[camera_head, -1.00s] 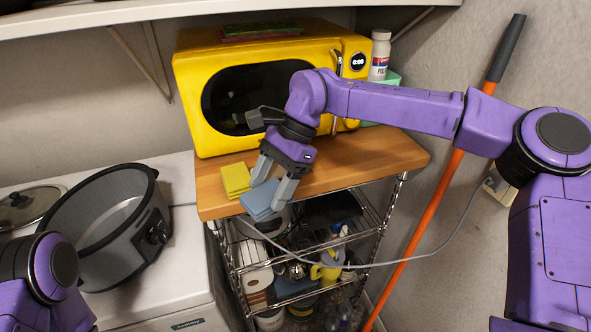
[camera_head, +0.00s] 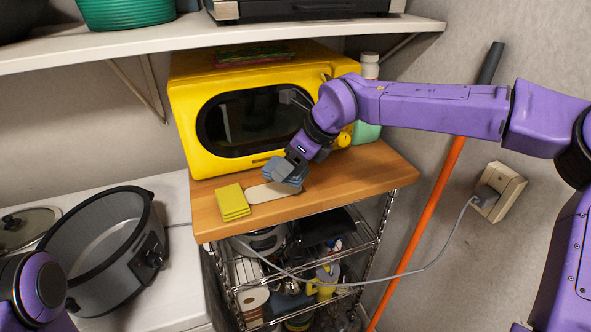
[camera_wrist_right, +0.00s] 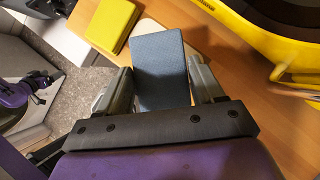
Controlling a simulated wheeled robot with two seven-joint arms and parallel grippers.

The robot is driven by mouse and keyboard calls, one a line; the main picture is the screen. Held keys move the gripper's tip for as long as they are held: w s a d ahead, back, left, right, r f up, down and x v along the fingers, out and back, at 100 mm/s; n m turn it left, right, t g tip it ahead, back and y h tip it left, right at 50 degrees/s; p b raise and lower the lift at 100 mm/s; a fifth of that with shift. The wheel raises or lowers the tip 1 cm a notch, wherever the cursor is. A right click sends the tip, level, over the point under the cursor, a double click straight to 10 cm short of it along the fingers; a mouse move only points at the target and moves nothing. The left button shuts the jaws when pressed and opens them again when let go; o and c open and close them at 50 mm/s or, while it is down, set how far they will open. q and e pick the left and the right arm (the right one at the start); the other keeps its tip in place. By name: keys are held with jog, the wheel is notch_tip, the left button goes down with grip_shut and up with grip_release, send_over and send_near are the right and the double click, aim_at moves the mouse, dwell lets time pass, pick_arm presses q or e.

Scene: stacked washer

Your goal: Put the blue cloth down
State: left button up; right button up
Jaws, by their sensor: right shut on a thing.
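The blue cloth (camera_head: 283,171) is a folded, blue-grey stack. My right gripper (camera_head: 291,165) is shut on it over the wooden top (camera_head: 365,170), in front of the yellow microwave. In the right wrist view the blue cloth (camera_wrist_right: 160,70) lies between the two fingers of my right gripper (camera_wrist_right: 163,85). Whether its underside touches the surface below I cannot tell.
A folded yellow cloth (camera_head: 232,202) lies left of the pale piece. The yellow microwave (camera_head: 186,108) stands close behind. A grey slow cooker (camera_head: 105,270) stands at left. Wire shelves (camera_head: 245,272) hold items below. An orange pole (camera_head: 428,220) and a cable are at right.

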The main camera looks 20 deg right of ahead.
jog(key=f, duration=0.2)
jog(key=w+d+f+p, duration=0.1)
jog(key=f, duration=0.1)
jog(key=w+d+f, duration=0.1)
jog(key=f, duration=0.1)
jog(key=shift+w+f, duration=0.1)
jog(key=shift+f, duration=0.2)
jog(key=shift+a+f, duration=0.1)
jog(key=o, duration=0.9)
jog(key=shift+o, duration=0.2)
jog(key=p+v, duration=0.9)
jog(key=v, duration=0.3)
jog(key=shift+p, duration=0.35)
